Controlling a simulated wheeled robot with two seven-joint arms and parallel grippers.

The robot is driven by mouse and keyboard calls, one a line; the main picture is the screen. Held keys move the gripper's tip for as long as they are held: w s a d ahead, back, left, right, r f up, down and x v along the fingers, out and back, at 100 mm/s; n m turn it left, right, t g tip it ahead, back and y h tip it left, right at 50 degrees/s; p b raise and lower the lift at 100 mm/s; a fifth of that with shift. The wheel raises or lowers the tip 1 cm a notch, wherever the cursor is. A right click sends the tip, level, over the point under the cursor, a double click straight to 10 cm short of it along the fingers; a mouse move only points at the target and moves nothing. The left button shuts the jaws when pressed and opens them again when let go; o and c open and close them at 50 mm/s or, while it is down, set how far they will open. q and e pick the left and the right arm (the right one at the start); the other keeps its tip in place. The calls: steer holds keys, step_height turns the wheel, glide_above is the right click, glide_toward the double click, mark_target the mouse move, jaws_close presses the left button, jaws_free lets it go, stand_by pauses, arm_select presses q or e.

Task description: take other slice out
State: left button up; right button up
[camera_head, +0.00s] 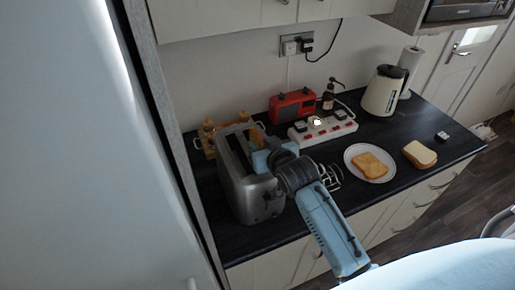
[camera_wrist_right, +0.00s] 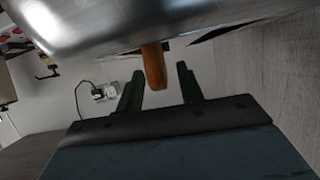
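The silver toaster (camera_head: 247,190) stands on the dark counter at the left in the head view; its metal body fills the top of the right wrist view (camera_wrist_right: 150,18). A brown bread slice (camera_wrist_right: 154,66) sticks out of the toaster, seen edge-on. My right gripper (camera_wrist_right: 160,88) is open, with one finger on each side of the slice and gaps between. In the head view my right gripper (camera_head: 262,157) is over the toaster and hides its slots. One toasted slice (camera_head: 370,165) lies on a white plate (camera_head: 349,166). My left gripper is not in view.
Untoasted bread (camera_head: 420,154) lies right of the plate. A white power strip (camera_head: 322,130), red radio (camera_head: 292,105), dark bottle (camera_head: 328,97) and cream kettle (camera_head: 383,91) stand behind. A wooden rack (camera_head: 208,137) is behind the toaster. A tall panel closes off the left side.

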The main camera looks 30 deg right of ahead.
steer(key=shift+x, duration=1.3)
jaws_close()
